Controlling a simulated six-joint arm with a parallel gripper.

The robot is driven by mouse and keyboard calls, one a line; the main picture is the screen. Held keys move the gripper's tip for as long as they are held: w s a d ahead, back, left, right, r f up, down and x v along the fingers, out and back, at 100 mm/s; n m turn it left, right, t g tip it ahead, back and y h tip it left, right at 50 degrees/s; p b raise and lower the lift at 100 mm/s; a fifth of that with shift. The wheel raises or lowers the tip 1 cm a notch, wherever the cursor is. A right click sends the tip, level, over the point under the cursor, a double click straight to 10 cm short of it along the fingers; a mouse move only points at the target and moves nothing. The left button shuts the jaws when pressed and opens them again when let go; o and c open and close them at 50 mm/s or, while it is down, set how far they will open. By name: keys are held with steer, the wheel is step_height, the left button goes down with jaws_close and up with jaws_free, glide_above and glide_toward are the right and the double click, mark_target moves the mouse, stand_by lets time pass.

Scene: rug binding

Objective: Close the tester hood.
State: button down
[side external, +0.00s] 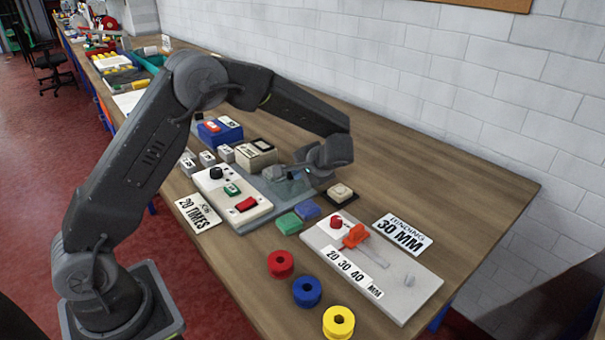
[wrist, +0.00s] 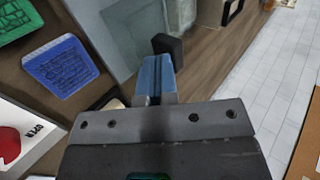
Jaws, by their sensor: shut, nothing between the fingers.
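The tester has a white control panel (side external: 222,202) with a black knob, a green label and a red switch. Beside it is a grey, see-through part that looks like the hood (side external: 270,190); my gripper covers some of it, and its exact angle is hard to tell. In the wrist view the glassy grey panel (wrist: 118,35) lies to the left of the fingers. My gripper (side external: 298,174) is at this part; its blue fingers (wrist: 157,68) are shut and empty. A dark block (wrist: 168,46) stands right by the fingertips, perhaps the hood's handle; contact is unclear.
Green (side external: 289,223) and blue (side external: 308,209) swatches lie in front of the tester. A grey board with an orange lever (side external: 355,236) is to the right. Red, blue and yellow spools (side external: 339,322) stand near the front edge. A white block wall (side external: 440,80) runs behind the table.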

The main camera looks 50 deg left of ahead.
steer(key=a, duration=0.8)
steer(key=shift+a, duration=0.1)
steer(key=d, duration=0.5)
steer(key=shift+d+r, duration=0.15)
steer(key=shift+r, duration=0.05)
steer(key=v, duration=0.8)
steer(key=s+d+r+t+h, duration=0.1)
steer(key=s+d+r+h, duration=0.1)
steer(key=s+r, duration=0.4)
steer(key=s+d+r+t+h, duration=0.1)
steer(key=s+d+r+h, duration=0.15)
steer(key=s, duration=0.45)
steer(key=s+d+t+h, duration=0.3)
steer(key=s+d+h, duration=0.1)
steer(key=s, duration=1)
steer(key=shift+s+d+r+t+h, duration=0.2)
steer(key=shift+s+r+t+h, duration=0.15)
steer(key=shift+s+h, duration=0.1)
